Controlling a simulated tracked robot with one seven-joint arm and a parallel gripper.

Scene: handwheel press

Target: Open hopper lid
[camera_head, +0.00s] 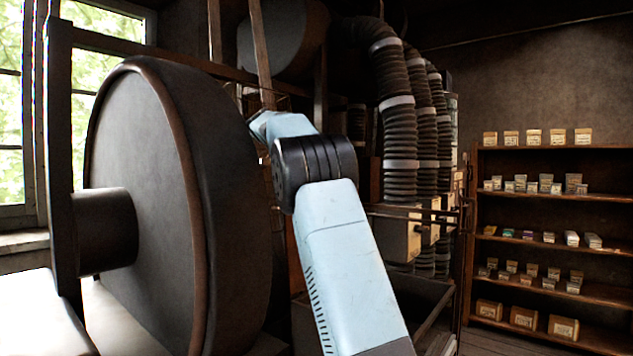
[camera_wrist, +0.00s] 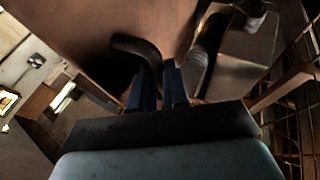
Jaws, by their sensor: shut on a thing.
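In the wrist view, my gripper (camera_wrist: 160,76) has its two blue fingers close together, shut on a dark curved handle (camera_wrist: 136,42). The handle bends up and to the left from between the fingers. It lies in front of a broad brown surface (camera_wrist: 85,18), which may be the hopper lid; I cannot tell whether it is raised. In the head view my light blue arm reaches up and away beside the big dark wheel, and my gripper is hidden there.
The big dark wheel (camera_head: 140,200) stands close on the left. Ribbed hoses (camera_head: 400,130) hang right of my arm. A shelf with small boxes (camera_head: 550,232) stands at the far right. A wire mesh (camera_wrist: 296,100) runs along the right of the wrist view.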

